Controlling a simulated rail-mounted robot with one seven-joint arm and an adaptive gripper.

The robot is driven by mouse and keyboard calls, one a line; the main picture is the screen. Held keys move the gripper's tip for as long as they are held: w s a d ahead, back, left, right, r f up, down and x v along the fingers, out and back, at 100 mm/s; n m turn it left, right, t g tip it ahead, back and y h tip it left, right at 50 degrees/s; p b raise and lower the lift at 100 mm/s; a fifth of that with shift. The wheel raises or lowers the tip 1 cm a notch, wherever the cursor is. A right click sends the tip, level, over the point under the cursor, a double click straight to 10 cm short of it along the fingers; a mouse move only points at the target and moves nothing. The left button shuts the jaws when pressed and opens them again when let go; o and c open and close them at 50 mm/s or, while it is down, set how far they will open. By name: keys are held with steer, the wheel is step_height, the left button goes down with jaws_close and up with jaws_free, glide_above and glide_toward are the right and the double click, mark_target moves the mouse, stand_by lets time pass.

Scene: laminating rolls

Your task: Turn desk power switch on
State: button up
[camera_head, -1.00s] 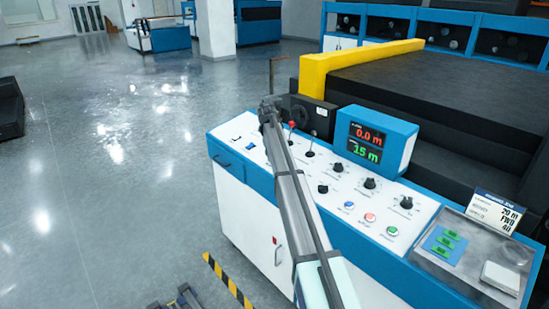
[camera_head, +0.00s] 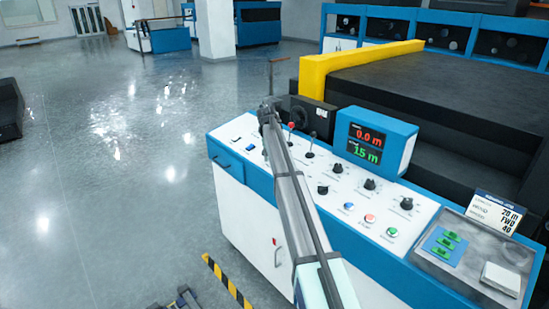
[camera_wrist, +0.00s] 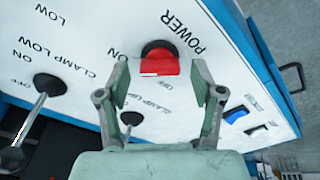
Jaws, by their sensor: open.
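The power switch (camera_wrist: 160,60) is a red-ended lever on a round black base, beside the printed word POWER. In the head view, a red knob (camera_head: 291,125) shows on the white control panel (camera_head: 420,212), just right of my gripper (camera_head: 269,110). In the wrist view, my open gripper (camera_wrist: 160,85) has one finger on each side of the red switch, with gaps visible on both sides. It is not shut on the switch. Whether the fingertips reach down beside it cannot be told. The display (camera_head: 368,145) reads 0.0 m in red and 1.5 m in green.
Two black-based levers, the left (camera_wrist: 48,85) and the right (camera_wrist: 131,118), stand near the gripper. A blue rocker (camera_wrist: 236,116) lies to the right in the wrist view. Black dials (camera_head: 369,184) and coloured buttons (camera_head: 370,218) fill the panel's right part. Open floor lies left.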

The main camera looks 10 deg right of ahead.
steer(key=v, duration=1.2)
